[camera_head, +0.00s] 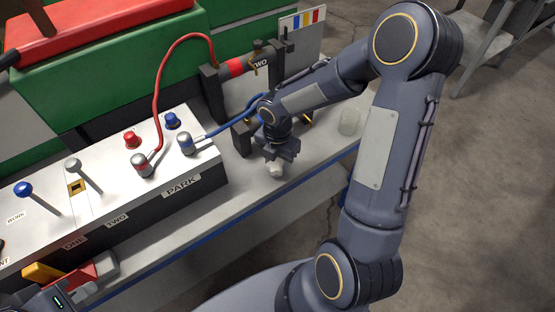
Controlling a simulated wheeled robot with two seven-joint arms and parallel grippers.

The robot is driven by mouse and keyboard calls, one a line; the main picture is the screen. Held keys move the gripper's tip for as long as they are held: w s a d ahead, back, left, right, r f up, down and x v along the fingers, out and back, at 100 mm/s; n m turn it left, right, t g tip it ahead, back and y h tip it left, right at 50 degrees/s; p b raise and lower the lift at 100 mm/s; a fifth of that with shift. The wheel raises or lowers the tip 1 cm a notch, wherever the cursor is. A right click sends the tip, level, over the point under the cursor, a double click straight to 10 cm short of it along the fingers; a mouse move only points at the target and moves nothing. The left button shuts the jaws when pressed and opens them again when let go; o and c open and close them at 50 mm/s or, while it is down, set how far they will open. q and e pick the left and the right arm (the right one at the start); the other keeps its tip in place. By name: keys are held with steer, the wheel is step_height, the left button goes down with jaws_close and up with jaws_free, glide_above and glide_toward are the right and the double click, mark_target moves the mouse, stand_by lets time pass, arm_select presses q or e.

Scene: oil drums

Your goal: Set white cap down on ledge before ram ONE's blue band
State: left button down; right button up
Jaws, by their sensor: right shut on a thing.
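My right gripper (277,153) points down over the grey ledge (232,199) and is shut on the small white cap (275,170). The cap is at or just above the ledge; I cannot tell if it touches. Ram ONE stands behind the gripper, mostly hidden by my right arm; one dark end block (241,138) shows. Its blue band is hidden from me. My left gripper (47,300) shows only as a dark part with a green light at the bottom left corner; its fingers are not visible.
Ram TWO (259,64), with a red band, lies behind. A red hose (156,85) and a blue hose (227,126) run from the white-topped lever box (100,168). A pale jar (349,121) stands right on the ledge. Red and yellow items (85,278) lie front left.

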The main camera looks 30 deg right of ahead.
mark_target(277, 162)
steer(key=o, duration=1.1)
steer(key=shift+f, duration=0.1)
steer(key=shift+r, duration=0.4)
step_height(277, 162, up, 11)
steer(key=p, duration=0.2)
steer(key=s+a+r+m+t+y, duration=0.2)
steer(key=s+m, duration=0.6)
steer(key=m, duration=0.4)
steer(key=s+a+r+m+t+y, duration=0.1)
steer(key=s+a+r+m+t, duration=0.1)
steer(key=s+r+m, duration=0.3)
steer(key=s+m+t, duration=0.1)
steer(key=s+m, duration=0.3)
steer(key=m, duration=0.4)
steer(key=shift+s+a+r+m+t+y, duration=0.15)
steer(key=shift+a+r+m+t+y, duration=0.15)
steer(key=shift+a+y, duration=0.1)
